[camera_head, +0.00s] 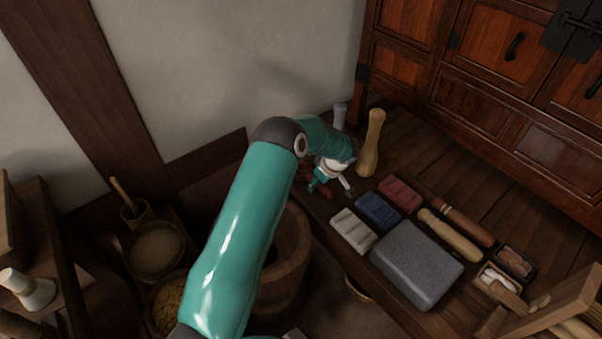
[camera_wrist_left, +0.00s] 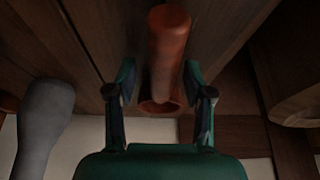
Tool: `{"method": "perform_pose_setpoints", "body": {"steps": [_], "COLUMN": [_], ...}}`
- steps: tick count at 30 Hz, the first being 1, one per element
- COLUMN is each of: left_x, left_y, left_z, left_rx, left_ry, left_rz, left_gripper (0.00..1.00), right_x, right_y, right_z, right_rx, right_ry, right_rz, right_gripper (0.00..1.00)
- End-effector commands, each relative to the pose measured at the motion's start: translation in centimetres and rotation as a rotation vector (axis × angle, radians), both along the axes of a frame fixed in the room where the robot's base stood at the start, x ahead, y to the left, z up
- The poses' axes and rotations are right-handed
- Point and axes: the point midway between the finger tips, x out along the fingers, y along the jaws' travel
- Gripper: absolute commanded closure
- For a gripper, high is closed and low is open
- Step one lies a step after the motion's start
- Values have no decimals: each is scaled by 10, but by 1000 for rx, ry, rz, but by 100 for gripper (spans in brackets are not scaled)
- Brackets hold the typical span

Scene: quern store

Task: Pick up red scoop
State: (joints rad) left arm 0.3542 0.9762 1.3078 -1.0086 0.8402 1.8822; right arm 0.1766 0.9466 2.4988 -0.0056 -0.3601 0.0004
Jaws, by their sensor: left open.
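The red scoop (camera_wrist_left: 168,45) shows in the left wrist view as an orange-red rounded handle with a hollow end low between the fingers. My left gripper (camera_wrist_left: 161,98) is open, with one finger on each side of the scoop; I see gaps, so it is not clamped. My right gripper is not in view.
A grey pestle (camera_wrist_left: 43,125) stands close by, and a tan wooden pestle (camera_head: 370,145) is just right of the gripper. Cream, blue and red blocks (camera_head: 400,193) and a grey stone slab (camera_head: 416,264) lie to the right. A large wooden mortar (camera_head: 290,250) is below.

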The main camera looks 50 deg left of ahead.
Motion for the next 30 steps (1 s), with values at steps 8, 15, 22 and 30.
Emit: {"method": "perform_pose_setpoints", "body": {"steps": [8,15,22,30], "left_x": [1,1,1,2], "left_y": [1,1,1,1], "left_z": [-3,-3,-3,0], "left_rx": [1,0,1,1], "left_ry": [-1,-1,-1,-2], "left_rz": [0,-2,-2,-2], "left_gripper": [50,90,100,100], "right_x": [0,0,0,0], "right_y": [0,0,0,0], "right_z": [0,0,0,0], "right_rx": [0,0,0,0], "right_ry": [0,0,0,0], "right_rz": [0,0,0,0], "right_gripper": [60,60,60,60]}}
